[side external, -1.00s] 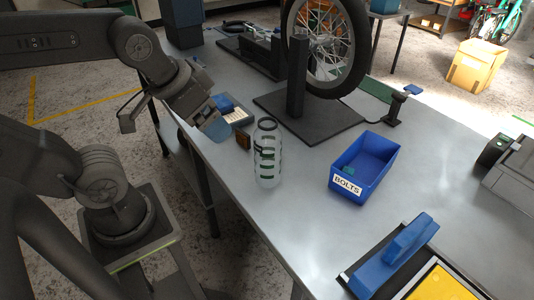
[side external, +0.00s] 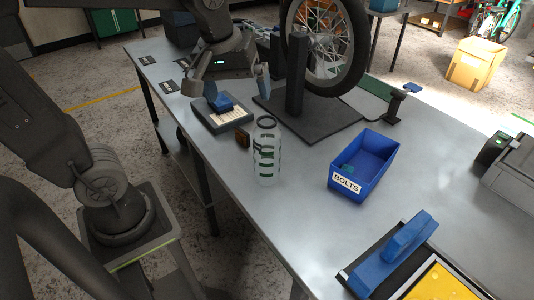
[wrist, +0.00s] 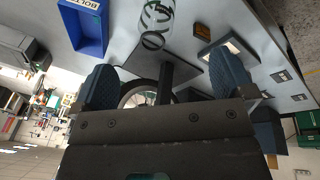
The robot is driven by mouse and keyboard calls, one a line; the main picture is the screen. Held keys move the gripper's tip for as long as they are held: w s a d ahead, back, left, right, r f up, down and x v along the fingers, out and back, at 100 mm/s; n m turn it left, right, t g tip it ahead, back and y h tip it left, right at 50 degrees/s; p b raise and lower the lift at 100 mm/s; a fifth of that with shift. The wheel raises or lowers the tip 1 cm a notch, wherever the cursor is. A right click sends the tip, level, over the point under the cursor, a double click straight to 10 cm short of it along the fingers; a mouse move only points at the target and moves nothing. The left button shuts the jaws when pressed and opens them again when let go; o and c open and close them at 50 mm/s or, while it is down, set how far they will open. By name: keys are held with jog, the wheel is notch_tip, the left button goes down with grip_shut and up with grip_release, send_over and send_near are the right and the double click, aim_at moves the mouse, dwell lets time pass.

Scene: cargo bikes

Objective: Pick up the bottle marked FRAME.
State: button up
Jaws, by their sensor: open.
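A clear bottle (side external: 267,152) with dark green bands and a dark ring at its top stands upright on the grey bench. No FRAME marking can be read on it. It also shows at the top of the wrist view (wrist: 157,16), beyond the fingers. My gripper (side external: 237,90) is above the bench, farther back than the bottle and to its left in the side view, apart from it. Its two blue-padded fingers are spread wide with nothing between them in the wrist view (wrist: 167,80).
A blue BOLTS bin (side external: 364,166) stands right of the bottle. A small brown block (side external: 242,137) and a tray (side external: 208,121) with a blue item lie left of it. A wheel (side external: 325,40) on a dark stand (side external: 330,127) rises behind. Bench in front of the bottle is clear.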

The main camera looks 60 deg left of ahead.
aim_at(266, 133)
jog(key=w+n+g, duration=0.1)
jog(key=w+n, duration=0.1)
jog(key=n, duration=0.1)
jog(key=w+a+f+n+g, duration=0.1)
jog(key=w+n, duration=0.2)
jog(key=w+f+n, duration=0.1)
jog(key=w+n, duration=0.1)
jog(key=shift+w+a+f+n+g, duration=0.1)
jog(key=shift+w+a+n+g, duration=0.3)
notch_tip(266, 133, down, 13)
jog(key=shift+f, duration=0.1)
jog(key=c, duration=1.2)
